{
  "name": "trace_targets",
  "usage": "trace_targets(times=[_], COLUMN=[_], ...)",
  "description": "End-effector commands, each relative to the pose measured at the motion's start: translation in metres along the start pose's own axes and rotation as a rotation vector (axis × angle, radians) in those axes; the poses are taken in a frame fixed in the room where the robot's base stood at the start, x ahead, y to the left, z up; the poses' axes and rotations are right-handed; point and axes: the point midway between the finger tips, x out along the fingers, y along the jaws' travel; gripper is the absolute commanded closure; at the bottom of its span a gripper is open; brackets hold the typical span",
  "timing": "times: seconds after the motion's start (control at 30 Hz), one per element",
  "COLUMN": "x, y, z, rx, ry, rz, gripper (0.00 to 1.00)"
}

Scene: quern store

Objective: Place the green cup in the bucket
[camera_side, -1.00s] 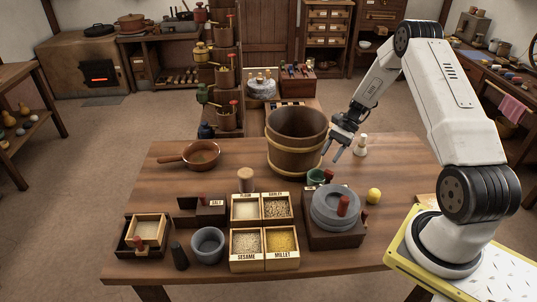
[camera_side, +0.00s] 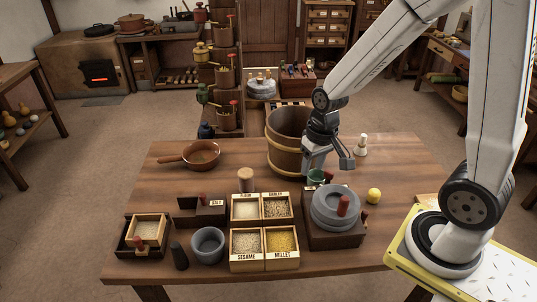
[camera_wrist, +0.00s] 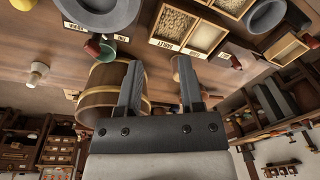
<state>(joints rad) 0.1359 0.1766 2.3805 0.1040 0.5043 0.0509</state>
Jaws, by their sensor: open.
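The green cup (camera_side: 315,176) stands on the table between the wooden bucket and the stone quern. It is partly hidden by the quern, and also shows in the wrist view (camera_wrist: 108,49). The wooden bucket (camera_side: 284,155) with its pale hoops stands behind the cup. Its right side is covered by my arm, and it appears left of centre in the wrist view (camera_wrist: 99,97). My gripper (camera_side: 329,165) points down beside the bucket, close above and behind the cup. Its fingers (camera_wrist: 160,85) are apart with nothing between them.
The grey stone quern (camera_side: 337,208) on its dark base stands in front of the cup. A yellow ball (camera_side: 374,196) and a white pestle-like piece (camera_side: 361,146) are to the right. Grain boxes (camera_side: 263,240) and a brown pan (camera_side: 202,156) lie left. The back-right tabletop is mostly clear.

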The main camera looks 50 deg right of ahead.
Motion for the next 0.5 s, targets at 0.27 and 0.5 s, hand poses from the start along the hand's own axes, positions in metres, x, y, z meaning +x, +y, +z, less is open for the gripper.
trace_targets(times=[0.27, 0.5], x=[-0.013, -0.014], y=[-0.023, -0.025], z=[0.032, 0.036], rx=[-0.248, -0.284], ry=[0.131, 0.149], rz=[0.017, 0.019], gripper=[0.52, 0.52])
